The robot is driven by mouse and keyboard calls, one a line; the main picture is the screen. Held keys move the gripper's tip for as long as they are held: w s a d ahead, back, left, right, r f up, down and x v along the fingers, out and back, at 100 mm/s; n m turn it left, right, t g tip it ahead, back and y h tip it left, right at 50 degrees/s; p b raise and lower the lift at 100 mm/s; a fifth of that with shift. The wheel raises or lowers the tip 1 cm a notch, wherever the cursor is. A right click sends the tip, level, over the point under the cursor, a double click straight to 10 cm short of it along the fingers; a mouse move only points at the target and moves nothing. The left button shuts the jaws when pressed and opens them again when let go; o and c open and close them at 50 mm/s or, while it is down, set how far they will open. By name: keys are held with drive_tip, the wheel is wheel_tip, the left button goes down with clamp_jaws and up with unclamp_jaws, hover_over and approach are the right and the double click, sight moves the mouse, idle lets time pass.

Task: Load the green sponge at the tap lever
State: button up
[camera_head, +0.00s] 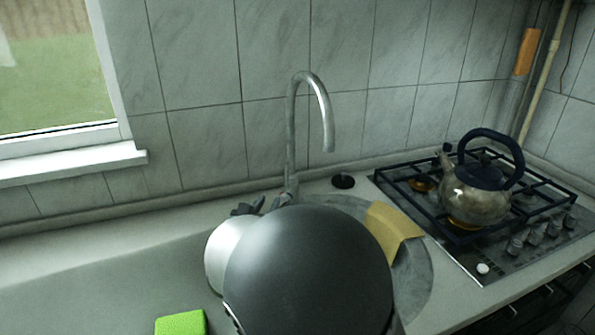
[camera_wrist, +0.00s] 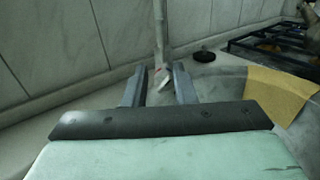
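The green sponge (camera_head: 180,323) lies on the grey surface at the bottom edge of the head view, cut off by the frame. It is not in the wrist view. The tall curved metal tap (camera_head: 290,130) stands at the back; its lower part also shows in the wrist view (camera_wrist: 160,30). A small pale lever (camera_wrist: 163,84) shows low on the tap, between the fingers in the picture. My gripper (camera_wrist: 158,76) is open and empty, its fingers pointing at the tap base; contact cannot be told. In the head view my gripper (camera_head: 262,204) is partly hidden by my arm.
A yellow-brown cloth (camera_head: 394,226) hangs over the round sink rim right of my arm. A dark plug (camera_head: 343,181) lies behind the sink. A kettle (camera_head: 474,194) stands on the gas hob (camera_head: 445,235) at right. The tiled wall is close behind the tap.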

sight(286, 172)
drive_tip(key=p+x, duration=0.1)
drive_tip(key=x, duration=1.5)
clamp_jaws()
